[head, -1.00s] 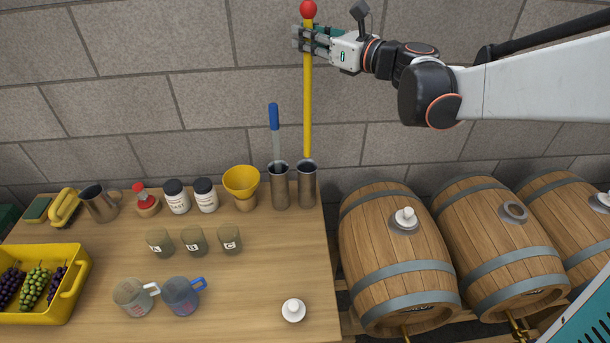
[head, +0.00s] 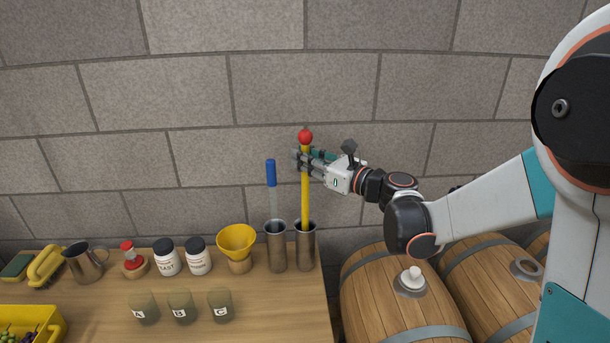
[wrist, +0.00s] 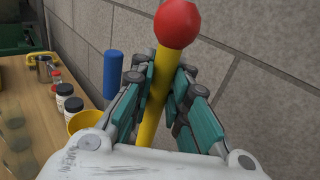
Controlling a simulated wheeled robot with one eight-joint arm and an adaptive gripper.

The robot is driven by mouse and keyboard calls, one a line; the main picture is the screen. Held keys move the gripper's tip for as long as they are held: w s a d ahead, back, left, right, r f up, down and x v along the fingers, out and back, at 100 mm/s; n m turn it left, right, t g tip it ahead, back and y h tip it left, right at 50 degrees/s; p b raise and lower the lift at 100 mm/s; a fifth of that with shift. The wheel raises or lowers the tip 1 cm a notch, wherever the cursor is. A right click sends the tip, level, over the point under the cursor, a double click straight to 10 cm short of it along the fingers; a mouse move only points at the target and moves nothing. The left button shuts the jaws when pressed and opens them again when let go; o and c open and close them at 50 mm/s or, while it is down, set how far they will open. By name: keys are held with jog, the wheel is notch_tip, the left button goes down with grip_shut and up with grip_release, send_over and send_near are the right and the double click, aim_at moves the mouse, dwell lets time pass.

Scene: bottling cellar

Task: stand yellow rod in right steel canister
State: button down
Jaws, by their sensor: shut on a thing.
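The yellow rod (head: 305,199) stands upright with a red ball at its top. Its lower end is inside the mouth of the right steel canister (head: 305,250), and how deep it reaches is hidden by the wall. My gripper (head: 307,161) is shut on the rod just below the red ball. In the wrist view the fingers of my gripper (wrist: 158,88) close around the yellow rod (wrist: 156,95) from both sides. The left steel canister (head: 276,249) stands beside the right one and holds a blue-handled tool (head: 271,173).
A yellow funnel (head: 237,240), white jars (head: 198,259), a red-topped item (head: 129,255) and a metal jug (head: 83,264) line the table's back. Several small cups (head: 181,308) stand in front. Barrels (head: 385,290) are to the right and a stone wall (head: 240,100) behind.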

jog(key=shift+f+b, duration=0.55)
jog(key=shift+f, duration=1.45)
jog(key=c, duration=1.6)
grip_release()
jog(key=shift+o, duration=0.2)
jog(key=p+v, duration=0.2)
jog(key=v, duration=1)
jog(key=shift+r, duration=0.2)
